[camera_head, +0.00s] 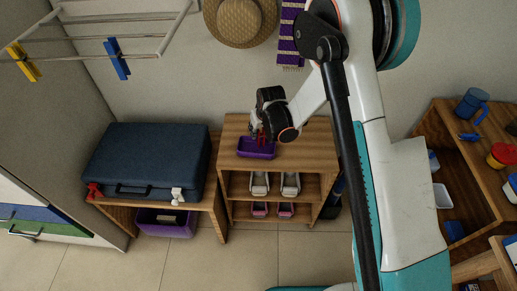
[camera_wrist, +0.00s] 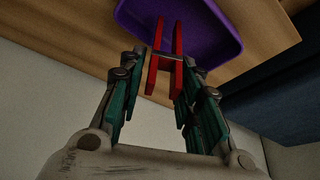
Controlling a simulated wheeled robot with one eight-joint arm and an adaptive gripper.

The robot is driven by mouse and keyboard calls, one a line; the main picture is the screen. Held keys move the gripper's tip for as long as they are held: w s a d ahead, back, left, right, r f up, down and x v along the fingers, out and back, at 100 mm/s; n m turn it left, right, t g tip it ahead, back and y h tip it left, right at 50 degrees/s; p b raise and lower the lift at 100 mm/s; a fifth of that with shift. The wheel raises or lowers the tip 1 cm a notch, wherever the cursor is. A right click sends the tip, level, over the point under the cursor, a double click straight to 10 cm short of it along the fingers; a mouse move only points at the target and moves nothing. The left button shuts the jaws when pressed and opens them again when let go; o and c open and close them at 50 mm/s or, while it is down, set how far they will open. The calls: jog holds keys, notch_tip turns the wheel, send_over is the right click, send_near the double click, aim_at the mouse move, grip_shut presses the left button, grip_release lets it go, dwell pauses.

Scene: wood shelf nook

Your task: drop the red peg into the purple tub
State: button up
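The red peg (camera_wrist: 155,58) is a clothes peg with two red legs joined by a metal spring, held between the fingers of my gripper (camera_wrist: 165,75) in the wrist view. The purple tub (camera_wrist: 215,32) lies beyond the peg there. In the head view, my gripper (camera_head: 257,131) points down over the purple tub (camera_head: 257,154), which stands on top of the small wooden shelf. The red of the peg shows small at the fingertips, over the tub's opening. The tub's floor is mostly hidden, and the exact height of the peg over it is hard to tell.
The wooden shelf (camera_head: 310,158) has shoes on its lower levels. A blue suitcase (camera_head: 148,158) lies on a bench at left, with a larger purple bin (camera_head: 160,229) beneath. A drying rack (camera_head: 85,57) hangs upper left. A hat (camera_head: 236,20) hangs on the wall.

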jog(key=shift+r, duration=0.1)
dwell(0.3)
jog(key=v, duration=1.1)
jog(key=shift+s+r, duration=0.2)
jog(key=shift+r, duration=0.1)
jog(key=s+d+r+m+t, duration=0.1)
jog(key=s+d+r, duration=0.5)
jog(key=r, duration=0.2)
jog(key=s+d+r+m+t, duration=0.1)
jog(key=s+d+r, duration=0.45)
jog(key=r, duration=0.25)
jog(key=s+d+r, duration=0.1)
jog(key=s+d, duration=0.1)
jog(key=s, duration=0.3)
jog(key=s+d+r+m+h, duration=0.1)
jog(key=s+d, duration=0.1)
jog(key=s, duration=0.4)
jog(key=s+d+r+m+t, duration=0.1)
jog(key=s+d, duration=0.2)
jog(key=s, duration=0.2)
jog(key=shift+s+h, duration=0.3)
jog(key=shift+s, duration=0.1)
